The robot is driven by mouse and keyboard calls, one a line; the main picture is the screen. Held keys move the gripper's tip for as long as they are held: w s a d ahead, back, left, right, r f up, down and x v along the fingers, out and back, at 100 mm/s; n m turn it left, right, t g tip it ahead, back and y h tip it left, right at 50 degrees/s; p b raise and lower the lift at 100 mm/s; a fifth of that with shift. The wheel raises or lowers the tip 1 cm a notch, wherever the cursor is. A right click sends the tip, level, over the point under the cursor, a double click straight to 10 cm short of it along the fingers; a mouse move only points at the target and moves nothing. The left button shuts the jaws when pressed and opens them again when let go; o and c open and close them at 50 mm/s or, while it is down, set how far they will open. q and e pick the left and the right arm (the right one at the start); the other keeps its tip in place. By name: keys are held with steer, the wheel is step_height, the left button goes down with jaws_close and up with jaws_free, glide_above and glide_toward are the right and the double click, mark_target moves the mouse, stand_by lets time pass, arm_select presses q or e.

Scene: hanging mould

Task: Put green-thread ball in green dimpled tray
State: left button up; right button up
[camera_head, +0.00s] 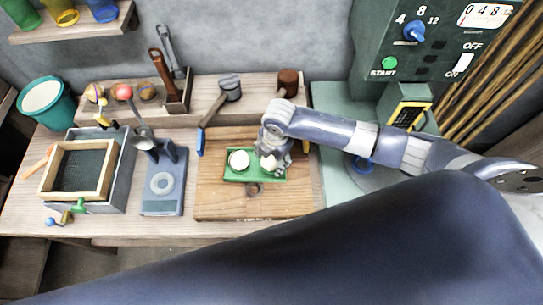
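The green tray (233,178) lies on a wooden board on the workbench. A whitish ball (239,159) sits in its left part, and a second whitish ball (268,163) shows at its right part, beside my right gripper. Thread colour on these balls is too small to tell. My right gripper (273,164) is low over the tray's right end, with its fingers pointing down; it covers part of the tray, and its finger gap is not clear. My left gripper is not in view.
A grey stand with a ring (162,183) and a wooden-framed screen (77,170) stand to the left. A green machine (425,45) stands at the back right.

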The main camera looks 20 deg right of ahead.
stand_by(0.3)
steer(key=shift+r, duration=0.15)
steer(key=r, duration=0.7)
steer(key=s+r, duration=0.1)
steer(key=r, duration=0.3)
steer(key=shift+s+d+r, duration=0.1)
steer(key=shift+d+r, duration=0.2)
steer(key=shift+r, duration=0.05)
